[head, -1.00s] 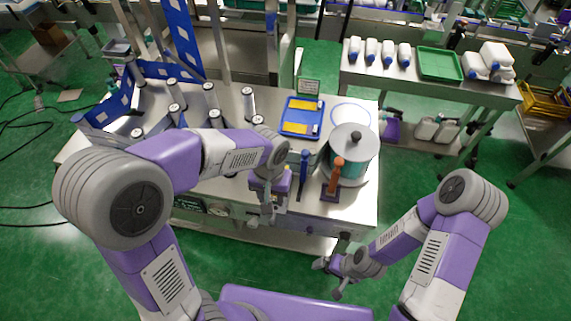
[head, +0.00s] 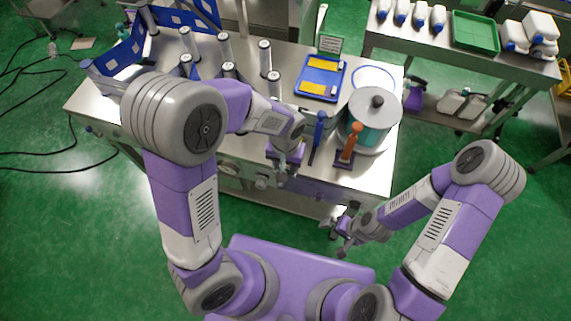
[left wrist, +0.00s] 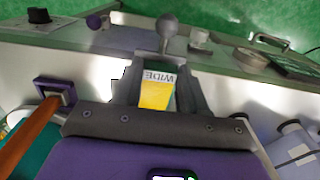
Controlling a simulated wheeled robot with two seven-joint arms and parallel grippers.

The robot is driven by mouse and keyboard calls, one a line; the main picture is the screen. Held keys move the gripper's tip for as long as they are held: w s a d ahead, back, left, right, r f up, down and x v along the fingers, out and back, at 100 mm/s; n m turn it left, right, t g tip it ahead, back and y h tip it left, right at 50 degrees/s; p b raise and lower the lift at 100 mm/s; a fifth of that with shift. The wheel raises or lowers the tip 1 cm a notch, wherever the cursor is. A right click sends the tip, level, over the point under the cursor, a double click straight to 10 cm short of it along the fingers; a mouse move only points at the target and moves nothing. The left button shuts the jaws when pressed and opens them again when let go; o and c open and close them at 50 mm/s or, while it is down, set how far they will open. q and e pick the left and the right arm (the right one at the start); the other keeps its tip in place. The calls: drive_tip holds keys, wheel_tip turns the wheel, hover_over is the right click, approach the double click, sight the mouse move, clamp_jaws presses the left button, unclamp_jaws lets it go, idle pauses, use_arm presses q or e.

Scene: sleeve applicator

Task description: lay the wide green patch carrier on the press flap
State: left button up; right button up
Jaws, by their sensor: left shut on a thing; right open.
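My left gripper (head: 283,174) is over the front edge of the steel table. In the left wrist view it (left wrist: 160,75) is shut on a card marked "WIDE" (left wrist: 157,93). A grey ball knob (left wrist: 168,25) on a stem stands just beyond the fingertips. I cannot make out the press flap for certain; the gripper and arm hide part of that area. My right gripper (head: 341,240) is open and empty, low in front of the table's right end.
A blue tray (head: 301,91) with yellow cards lies behind the gripper. A blue handle (head: 319,128), an orange handle (head: 349,143) and a lidded pot (head: 374,112) stand to its right. Several grey-topped cylinders, one at the middle (head: 265,58), stand to the left.

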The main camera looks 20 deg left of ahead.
use_arm(q)
drive_tip(key=shift+f, duration=0.3)
drive_tip(key=o, duration=1)
drive_tip(key=shift+o, duration=0.2)
drive_tip(key=shift+r, duration=0.55)
wheel_tip(320, 180, up, 12)
drive_tip(key=p, duration=0.3)
drive_tip(key=shift+f, duration=0.15)
